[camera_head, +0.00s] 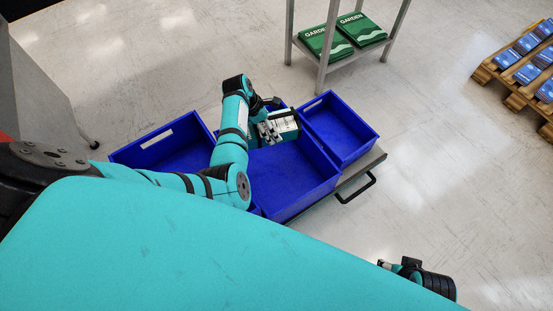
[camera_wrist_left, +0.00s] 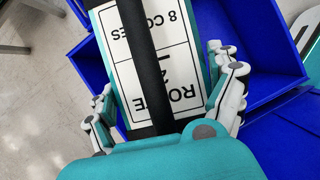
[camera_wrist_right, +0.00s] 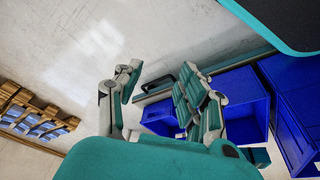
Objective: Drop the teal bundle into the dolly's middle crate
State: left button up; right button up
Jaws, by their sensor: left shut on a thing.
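The teal bundle (camera_head: 286,122) has a white label and a black strap. In the left wrist view the bundle (camera_wrist_left: 155,62) fills the space between the fingers, its label reading "8 COPIES". My left gripper (camera_head: 268,128) is shut on it and holds it over the far part of the dolly's middle crate (camera_head: 290,186), a blue open box. The arm hides part of that crate. My right gripper (camera_wrist_right: 160,92) is open and empty; in the head view only a bit of it (camera_head: 385,264) shows, right of the dolly over the floor.
A blue left crate (camera_head: 165,143) and a blue right crate (camera_head: 340,128) flank the middle one on the grey dolly (camera_head: 362,172). A shelf rack (camera_head: 322,62) with green bags (camera_head: 340,38) stands behind. A wooden pallet (camera_head: 515,90) holds blue packs.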

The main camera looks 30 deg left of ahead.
pick_arm(q)
jog(key=f, duration=0.1)
jog(key=s+f, duration=0.1)
jog(key=f, duration=0.1)
jog(key=shift+s+d+f+n+b, duration=0.2)
jog(key=shift+d+n+b, duration=0.1)
jog(key=shift+d+b, duration=0.1)
jog(key=shift+f+b, duration=0.45)
jog(key=shift+b, duration=0.05)
pick_arm(e)
jog(key=b+v, duration=0.3)
jog(key=v, duration=0.1)
pick_arm(q)
jog(key=shift+f+b, duration=1.4)
jog(key=shift+f, duration=1.05)
pick_arm(e)
jog(key=w+a+r+t+y, duration=0.1)
jog(key=w+a+r+t, duration=0.1)
jog(key=w+r+t, duration=0.2)
jog(key=w+a+r+t+y, duration=0.1)
jog(key=w+r+t, duration=0.3)
jog(key=w, duration=0.5)
jog(key=shift+a+t, duration=0.6)
jog(key=shift+a, duration=0.1)
jog(key=shift+r, duration=0.1)
pick_arm(q)
jog(key=o, duration=1.4)
jog(key=shift+s+f, duration=0.1)
jog(key=shift+s, duration=0.05)
